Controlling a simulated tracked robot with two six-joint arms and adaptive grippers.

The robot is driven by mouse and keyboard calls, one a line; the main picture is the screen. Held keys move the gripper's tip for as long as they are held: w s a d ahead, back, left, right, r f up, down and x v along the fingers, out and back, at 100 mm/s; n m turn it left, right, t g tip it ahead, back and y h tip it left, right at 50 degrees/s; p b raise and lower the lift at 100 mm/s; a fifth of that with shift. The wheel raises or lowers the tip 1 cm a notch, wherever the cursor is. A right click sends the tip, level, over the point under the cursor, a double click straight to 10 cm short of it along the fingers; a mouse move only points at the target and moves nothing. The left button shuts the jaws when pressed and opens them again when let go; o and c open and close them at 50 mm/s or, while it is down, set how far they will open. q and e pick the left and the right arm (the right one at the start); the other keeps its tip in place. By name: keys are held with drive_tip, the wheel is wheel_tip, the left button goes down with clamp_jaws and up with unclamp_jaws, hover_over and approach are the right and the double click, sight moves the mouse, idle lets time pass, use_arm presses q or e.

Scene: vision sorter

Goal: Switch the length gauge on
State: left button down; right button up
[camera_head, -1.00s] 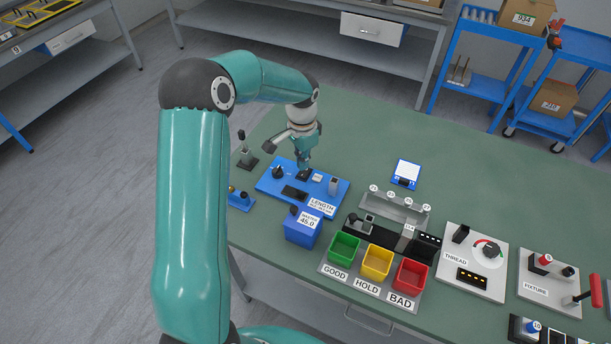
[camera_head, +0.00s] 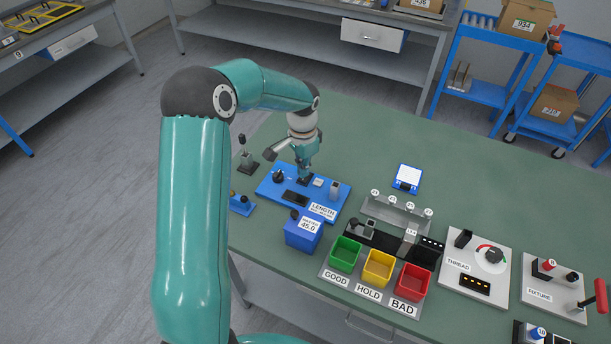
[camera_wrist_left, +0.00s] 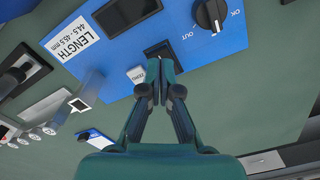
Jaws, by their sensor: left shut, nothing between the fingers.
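The length gauge (camera_head: 325,209) is a blue plate labelled LENGTH, lying on the green bench. It also shows upside down in the left wrist view (camera_wrist_left: 95,62). It carries a dark display (camera_wrist_left: 128,12) with no lit digits visible, a black knob (camera_wrist_left: 211,14) between OUT and OK marks, a white ZERO button (camera_wrist_left: 136,74) and a black switch (camera_wrist_left: 160,52). My left gripper (camera_head: 304,176) is shut and empty, pointing down at the switch. In the wrist view its fingertips (camera_wrist_left: 160,88) partly cover the switch; I cannot tell whether they touch it. My right gripper is out of view.
A blue block marked 45.0 (camera_head: 302,235) stands in front of the gauge. Green (camera_head: 345,255), yellow (camera_head: 378,268) and red (camera_head: 412,282) bins stand to its right. A small lever post (camera_head: 246,160) is left of the gauge. The bench (camera_head: 480,160) is clear at the back right.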

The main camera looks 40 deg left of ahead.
sight(303, 179)
use_arm(q)
drive_tip(key=shift+f+b, duration=0.9)
drive_tip(key=shift+f, duration=0.3)
idle(1.0)
drive_tip(key=shift+r+p, duration=2.4)
drive_tip(key=shift+r, duration=1.15)
drive_tip(key=shift+f, duration=0.1)
